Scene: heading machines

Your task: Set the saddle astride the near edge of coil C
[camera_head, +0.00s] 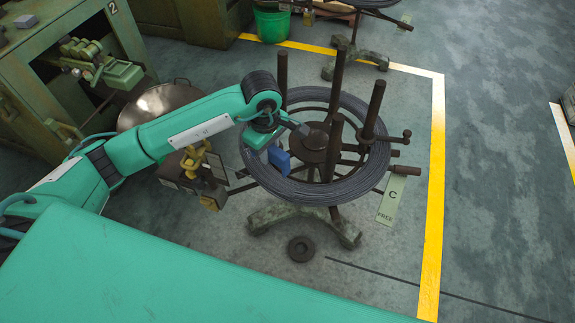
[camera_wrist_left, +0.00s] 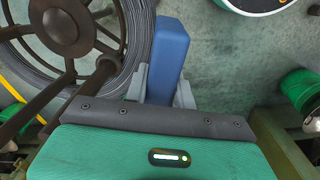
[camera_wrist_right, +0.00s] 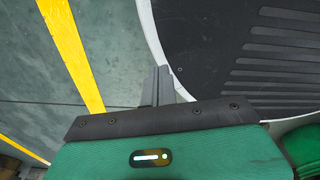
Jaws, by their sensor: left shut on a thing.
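The blue saddle (camera_head: 279,158) is held in my left gripper (camera_head: 271,149), which is shut on it. In the head view it overlaps the left side of coil C (camera_head: 325,192), a ring of grey wire on a dark reel with upright posts. In the left wrist view the saddle (camera_wrist_left: 170,52) shows as a blue block between the fingers (camera_wrist_left: 161,88), beside the outer edge of the coil (camera_wrist_left: 134,40). Its height against the coil and any contact cannot be told. My right gripper (camera_wrist_right: 160,86) shows only in its wrist view, shut and empty.
A label reading C FREE (camera_head: 391,200) lies right of the reel. A yellow fixture (camera_head: 203,160) and a round metal pan (camera_head: 160,104) stand left. A dark disc (camera_head: 300,249) is on the floor. The floor right of the yellow line (camera_head: 437,180) is mostly clear.

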